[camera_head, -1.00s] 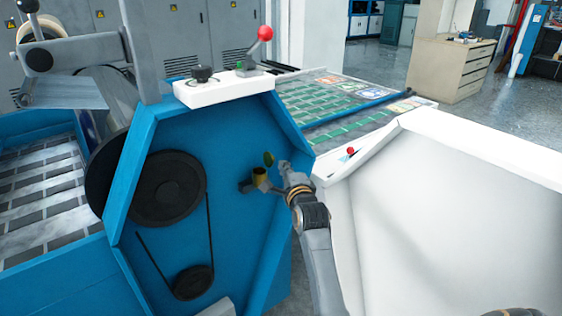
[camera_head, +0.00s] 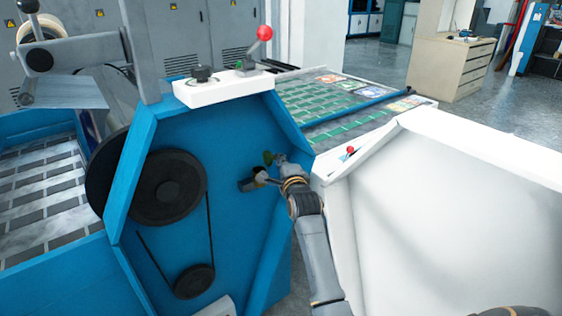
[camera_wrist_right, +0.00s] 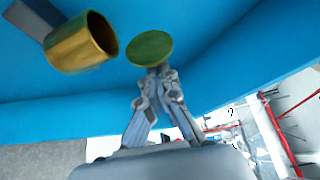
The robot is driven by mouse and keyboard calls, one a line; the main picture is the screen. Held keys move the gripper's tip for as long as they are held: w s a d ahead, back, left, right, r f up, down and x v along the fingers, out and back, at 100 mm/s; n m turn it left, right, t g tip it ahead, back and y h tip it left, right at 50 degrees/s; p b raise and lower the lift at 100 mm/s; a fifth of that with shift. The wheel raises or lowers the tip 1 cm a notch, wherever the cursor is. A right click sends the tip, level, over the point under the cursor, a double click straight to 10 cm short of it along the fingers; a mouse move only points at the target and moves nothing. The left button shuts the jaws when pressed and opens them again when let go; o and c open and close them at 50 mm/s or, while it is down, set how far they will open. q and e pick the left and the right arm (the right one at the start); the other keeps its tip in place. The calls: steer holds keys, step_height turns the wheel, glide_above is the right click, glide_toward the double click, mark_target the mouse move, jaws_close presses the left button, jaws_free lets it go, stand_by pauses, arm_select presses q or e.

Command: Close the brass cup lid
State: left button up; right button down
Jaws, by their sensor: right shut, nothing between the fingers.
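The brass cup (camera_wrist_right: 83,45) shows at the upper left of the right wrist view, on a grey bracket against the blue machine panel. In the head view the cup (camera_head: 261,175) is partly hidden by my right gripper. Its round green lid (camera_wrist_right: 150,48) stands open, apart from the cup's rim in the wrist view; in the head view the lid (camera_head: 268,158) is tilted up. My right gripper (camera_wrist_right: 156,78) is shut and empty, its fingertips at the lower edge of the lid. I cannot tell whether they touch. My left gripper is not in view.
The blue machine panel (camera_head: 235,130) carries black pulleys (camera_head: 168,188) and a belt left of the cup. A white control box (camera_head: 222,88) with a red-knobbed lever (camera_head: 264,34) sits on top. A white machine cover (camera_head: 460,215) stands close to the right of my arm.

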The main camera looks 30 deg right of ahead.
mark_target(271, 156)
steer(key=shift+a+r+n+t, duration=0.15)
steer(key=shift+n+t, duration=0.15)
steer(key=shift+n, duration=0.4)
steer(key=shift+b, duration=0.3)
steer(key=a+n+t+b, duration=0.1)
steer(key=n, duration=0.2)
steer(key=n+t+b, duration=0.1)
steer(key=n, duration=0.2)
steer(key=a+r+n+t+y+b, duration=0.1)
steer(key=n, duration=0.2)
steer(key=shift+s+a+b, duration=0.15)
steer(key=shift+a+b, duration=0.15)
steer(key=n+y, duration=0.1)
steer(key=n, duration=0.1)
steer(key=a+n+t+y+b, duration=0.1)
steer(key=n, duration=0.2)
steer(key=n+t+y+b, duration=0.1)
steer(key=n, duration=0.1)
steer(key=shift+a+f+n, duration=0.15)
steer(key=shift+a+n, duration=0.2)
steer(key=shift+n, duration=0.05)
steer(key=n+y, duration=0.1)
steer(key=a+n+y, duration=0.1)
steer(key=n, duration=0.1)
steer(key=n+y, duration=0.1)
steer(key=shift+s+a+f+n+t+b, duration=0.1)
steer(key=shift+a+f+n+t+b, duration=0.05)
steer(key=shift+f+n+t+b, duration=0.2)
